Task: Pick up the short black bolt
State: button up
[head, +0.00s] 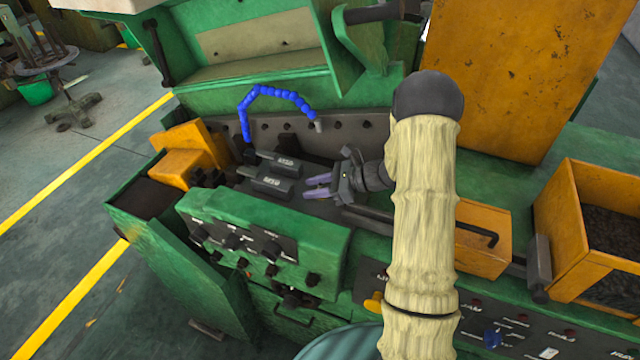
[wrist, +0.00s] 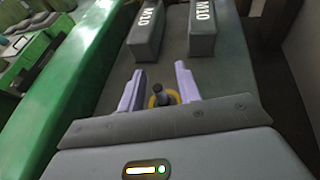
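My gripper (head: 317,186) is over the machine's dark bed, with its two pale lavender fingers spread apart. In the wrist view my gripper (wrist: 160,86) is open. A short dark bolt-like piece (wrist: 158,88) shows between the fingers, nearer the palm, with a yellow ring around its lower part. It appears apart from both fingers. Its lower end is partly hidden by my gripper's body. I cannot make the bolt out in the head view.
Two dark grey blocks marked M10 (head: 277,162) (head: 265,183) lie beyond the fingertips. A green control panel (head: 265,243) borders the bed in front. A blue segmented hose (head: 272,90) arches behind. An orange bin (head: 598,235) stands at the right.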

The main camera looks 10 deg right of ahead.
jog(key=shift+w+a+f, duration=0.1)
jog(key=shift+a+f, duration=0.05)
jog(key=shift+a, duration=0.15)
grip_shut()
dwell(0.5)
notch_tip(320, 180, up, 10)
jog(key=b, duration=0.3)
jog(key=shift+b, duration=0.35)
